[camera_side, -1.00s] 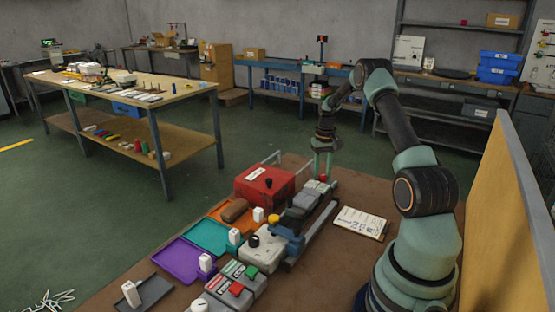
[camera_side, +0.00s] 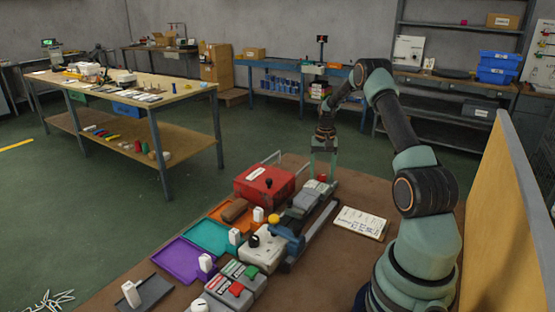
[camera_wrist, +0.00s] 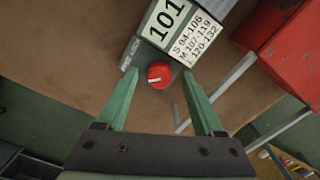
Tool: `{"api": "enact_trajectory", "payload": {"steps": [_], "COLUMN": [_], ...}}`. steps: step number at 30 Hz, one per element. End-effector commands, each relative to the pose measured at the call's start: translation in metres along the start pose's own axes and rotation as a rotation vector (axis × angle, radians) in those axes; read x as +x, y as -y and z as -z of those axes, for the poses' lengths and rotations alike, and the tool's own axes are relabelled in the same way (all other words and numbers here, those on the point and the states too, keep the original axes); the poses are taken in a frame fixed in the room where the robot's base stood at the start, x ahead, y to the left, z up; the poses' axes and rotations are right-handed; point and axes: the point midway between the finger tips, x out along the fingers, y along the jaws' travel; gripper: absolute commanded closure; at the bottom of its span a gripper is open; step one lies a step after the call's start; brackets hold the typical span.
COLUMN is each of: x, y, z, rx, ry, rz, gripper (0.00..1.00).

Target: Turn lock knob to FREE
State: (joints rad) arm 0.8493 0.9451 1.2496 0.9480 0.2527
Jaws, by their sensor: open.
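The round red knob (camera_wrist: 159,74) with a small pale mark sits at the end of a grey block with a label reading 101 (camera_wrist: 168,13). In the side view the knob (camera_side: 322,178) shows small and red at the far end of the grey device (camera_side: 308,198). My gripper (camera_wrist: 160,72) is open and points down over it. In the wrist view the knob lies between the two green fingertips, with a gap on each side. In the side view my gripper (camera_side: 323,177) stands at that end. Any FREE marking is too small to read.
A red box (camera_side: 265,185) with a thin metal rail stands close to the left of the knob. A clipboard (camera_side: 361,222) lies to the right. Coloured trays (camera_side: 183,257) and a beige unit with a black knob (camera_side: 262,252) are nearer the camera. A yellow panel (camera_side: 515,220) stands at right.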

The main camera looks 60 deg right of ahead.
Motion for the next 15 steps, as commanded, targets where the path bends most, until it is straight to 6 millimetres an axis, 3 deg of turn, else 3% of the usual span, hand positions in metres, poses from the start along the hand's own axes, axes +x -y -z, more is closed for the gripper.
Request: {"api": "enact_trajectory", "payload": {"steps": [2,15], "x": [-0.002,-0.086], "y": [0.0,-0.001], "z": [0.0,0.002], "rx": [0.076,0.066], "ry": [-0.002,-0.006], "rz": [0.001,0.002], "gripper": [0.31,0.31]}}
